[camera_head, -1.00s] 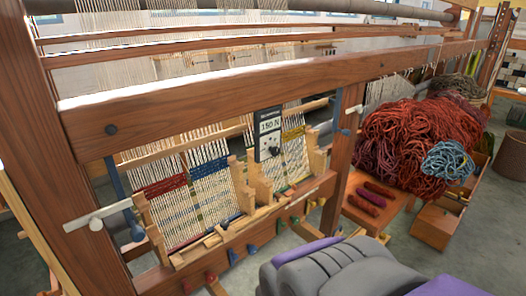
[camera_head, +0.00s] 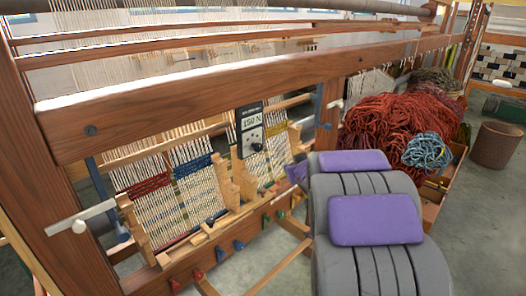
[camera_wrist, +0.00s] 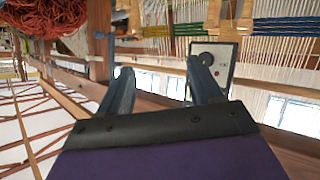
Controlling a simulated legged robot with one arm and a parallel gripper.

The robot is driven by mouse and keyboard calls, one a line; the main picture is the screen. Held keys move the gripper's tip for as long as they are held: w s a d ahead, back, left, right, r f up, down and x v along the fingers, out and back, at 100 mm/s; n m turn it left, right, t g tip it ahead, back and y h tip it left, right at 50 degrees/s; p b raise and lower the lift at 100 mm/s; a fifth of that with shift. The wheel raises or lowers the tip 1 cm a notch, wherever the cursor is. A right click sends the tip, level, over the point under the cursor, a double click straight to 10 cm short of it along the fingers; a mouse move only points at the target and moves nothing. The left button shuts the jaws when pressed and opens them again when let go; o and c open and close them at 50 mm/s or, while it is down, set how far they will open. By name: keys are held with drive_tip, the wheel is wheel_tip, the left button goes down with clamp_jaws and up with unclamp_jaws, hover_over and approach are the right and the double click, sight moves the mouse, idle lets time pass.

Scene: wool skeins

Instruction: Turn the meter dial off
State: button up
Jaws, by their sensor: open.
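The meter (camera_head: 250,130) is a dark box with a pale panel reading "150 N", mounted on the front of the wooden loom in the head view. Its dark dial (camera_head: 257,147) sits low on the panel. The meter (camera_wrist: 227,62) also shows in the wrist view, right of my gripper and partly behind one finger, with the dark dial (camera_wrist: 207,58) near that fingertip. My gripper (camera_wrist: 160,72) is open, with nothing between its fingers. It appears apart from the dial, but the gap is hard to judge. In the head view my arm hides most of the gripper.
The loom's thick front beam (camera_head: 200,95) crosses above the meter. Wooden pegs and warp threads (camera_head: 205,185) stand left of it. A heap of red wool (camera_head: 390,130) lies to the right, near a brown bin (camera_head: 497,145).

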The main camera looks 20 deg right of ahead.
sight(260, 149)
drive_tip(key=w+a+f+n+t+y, duration=0.1)
drive_tip(key=w+y, duration=0.2)
drive_tip(key=w, duration=0.3)
drive_tip(key=w+a+f+n+t+y+b, duration=0.1)
drive_tip(key=w+n+t+y, duration=0.1)
drive_tip(key=w, duration=0.4)
drive_tip(key=w+a+f+n+t+y+b, duration=0.1)
drive_tip(key=w+y, duration=0.4)
drive_tip(key=w, duration=0.2)
drive_tip(key=shift+a+n+t, duration=0.3)
drive_tip(key=shift+n+t, duration=0.1)
drive_tip(key=shift+s+r, duration=0.1)
drive_tip(key=shift+c, duration=0.2)
drive_tip(key=c, duration=1)
